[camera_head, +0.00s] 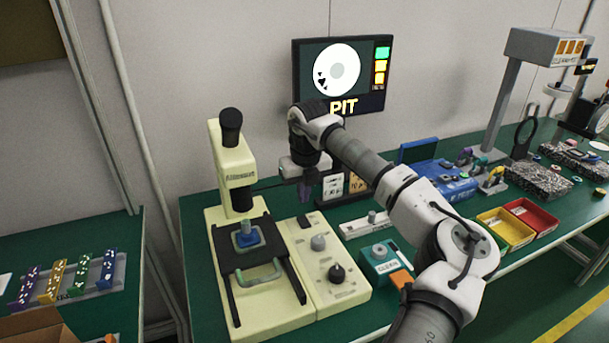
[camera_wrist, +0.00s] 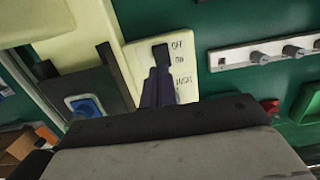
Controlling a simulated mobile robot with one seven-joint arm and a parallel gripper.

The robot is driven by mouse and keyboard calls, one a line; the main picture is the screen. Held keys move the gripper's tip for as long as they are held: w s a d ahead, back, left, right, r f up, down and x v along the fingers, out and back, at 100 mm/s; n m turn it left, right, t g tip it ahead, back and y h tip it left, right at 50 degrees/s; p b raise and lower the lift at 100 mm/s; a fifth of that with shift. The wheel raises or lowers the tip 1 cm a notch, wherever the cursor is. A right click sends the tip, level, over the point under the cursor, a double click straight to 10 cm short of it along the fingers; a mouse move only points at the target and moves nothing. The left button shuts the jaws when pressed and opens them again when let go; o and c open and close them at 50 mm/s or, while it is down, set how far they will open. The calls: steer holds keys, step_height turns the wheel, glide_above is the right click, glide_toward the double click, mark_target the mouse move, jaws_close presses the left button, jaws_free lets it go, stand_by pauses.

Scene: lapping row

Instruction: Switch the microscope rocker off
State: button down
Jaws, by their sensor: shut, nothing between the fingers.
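The cream microscope (camera_head: 232,170) stands at the left of the green bench with a black eyepiece on top. Its control panel (camera_head: 327,290) lies right of the stage. In the wrist view the black rocker (camera_wrist: 160,53) sits on the cream panel, beside printed labels, OFF uppermost and ON below. My gripper (camera_head: 304,192) is shut and empty, pointing down above the far end of the panel. In the wrist view its dark purple fingers (camera_wrist: 158,74) appear just below the rocker, overlapping its lower side. I cannot tell whether they touch it or which way it is tipped.
A blue sample (camera_head: 247,239) sits on the black stage. A white strip with knobs (camera_head: 365,224) and a teal CLEAN box (camera_head: 380,260) stand right of the panel. A monitor (camera_head: 341,75) reading PIT is behind. Yellow (camera_head: 506,228) and red (camera_head: 533,214) trays lie farther right.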

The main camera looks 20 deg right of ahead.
mark_target(303, 219)
steer(key=f, duration=0.2)
steer(key=f+p, duration=0.1)
steer(key=f, duration=0.3)
steer(key=shift+w, duration=0.4)
steer(key=shift+f, duration=0.1)
steer(key=shift+f, duration=0.15)
steer(key=shift+s, duration=0.1)
steer(key=shift+s+f+b, duration=0.1)
steer(key=shift+s+b, duration=0.05)
steer(key=shift+b, duration=0.15)
steer(key=shift+s, duration=0.5)
steer(key=shift+r, duration=0.2)
